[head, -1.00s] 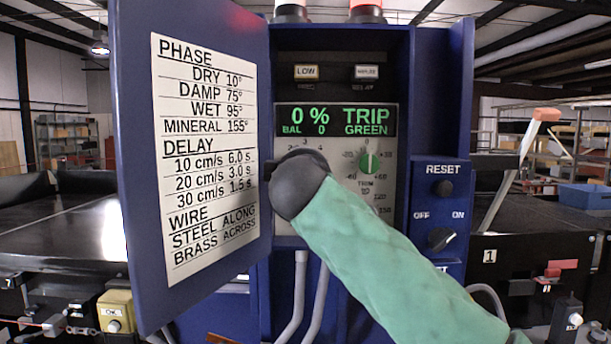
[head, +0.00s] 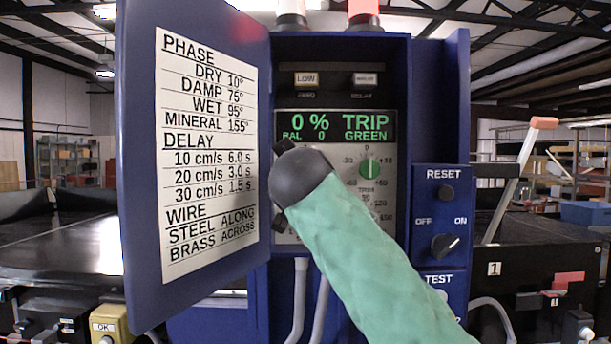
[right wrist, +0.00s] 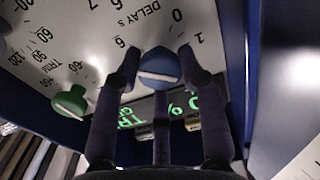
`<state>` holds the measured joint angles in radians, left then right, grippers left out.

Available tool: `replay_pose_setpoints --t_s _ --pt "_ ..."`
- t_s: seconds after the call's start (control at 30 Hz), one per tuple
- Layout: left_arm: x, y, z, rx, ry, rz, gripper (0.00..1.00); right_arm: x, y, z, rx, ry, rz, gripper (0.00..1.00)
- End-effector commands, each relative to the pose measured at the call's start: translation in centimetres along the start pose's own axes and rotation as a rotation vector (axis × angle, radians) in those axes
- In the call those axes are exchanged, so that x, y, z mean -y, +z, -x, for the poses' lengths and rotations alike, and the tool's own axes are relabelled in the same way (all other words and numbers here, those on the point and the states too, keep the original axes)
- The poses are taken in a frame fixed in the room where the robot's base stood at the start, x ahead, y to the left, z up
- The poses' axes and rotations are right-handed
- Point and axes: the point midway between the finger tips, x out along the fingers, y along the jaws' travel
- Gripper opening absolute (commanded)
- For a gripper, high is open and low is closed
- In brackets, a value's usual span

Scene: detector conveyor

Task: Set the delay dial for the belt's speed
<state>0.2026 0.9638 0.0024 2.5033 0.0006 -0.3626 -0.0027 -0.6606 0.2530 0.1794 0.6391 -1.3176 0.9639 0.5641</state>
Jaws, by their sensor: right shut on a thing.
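The blue delay dial (right wrist: 160,68) shows in the right wrist view on a pale panel, by the words "DELAY s" and printed numbers. A white line crosses its face; I cannot tell which end is the pointer. My right gripper (right wrist: 160,62) is shut on this dial, with its dark fingers around it. In the head view my green-sleeved right arm hides the dial, and only bits of the dark fingers show. The open door's chart (head: 207,155) lists delays: 10 cm/s 6.0 s, 20 cm/s 3.0 s, 30 cm/s 1.5 s. My left gripper is out of view.
A green trim dial (head: 369,168) sits right of my arm and also shows in the wrist view (right wrist: 70,101). The display (head: 336,125) reads 0 % TRIP, GREEN. The blue door (head: 140,200) stands open at left. An OFF/ON switch (head: 444,246) is at right.

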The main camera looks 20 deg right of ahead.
Motion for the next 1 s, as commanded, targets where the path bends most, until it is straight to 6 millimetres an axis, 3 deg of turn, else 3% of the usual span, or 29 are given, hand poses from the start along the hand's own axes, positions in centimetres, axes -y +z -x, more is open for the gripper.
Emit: replay_pose_setpoints --t_s 0.33,0.83,0.87,0.9,0.93,1.0 --pt "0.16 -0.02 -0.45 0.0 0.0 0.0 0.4 -0.03 -0.21 0.06 -0.006 -0.003 -0.122 0.08" --pt "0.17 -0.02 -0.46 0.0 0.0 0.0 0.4 -0.19 -0.4 0.12 -0.009 -0.002 -0.14 0.07" --pt "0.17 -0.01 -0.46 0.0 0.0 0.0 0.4 -0.2 -0.4 0.12 -0.009 -0.002 -0.14 0.46" --pt "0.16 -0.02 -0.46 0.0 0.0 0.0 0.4 -0.21 -0.41 0.13 -0.009 -0.002 -0.14 0.57" --pt "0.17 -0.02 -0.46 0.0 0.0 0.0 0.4 -0.21 -0.39 0.13 -0.009 -0.002 -0.14 0.63" --pt "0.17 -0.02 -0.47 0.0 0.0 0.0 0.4 -0.19 -0.34 0.11 -0.008 -0.001 -0.139 0.63"
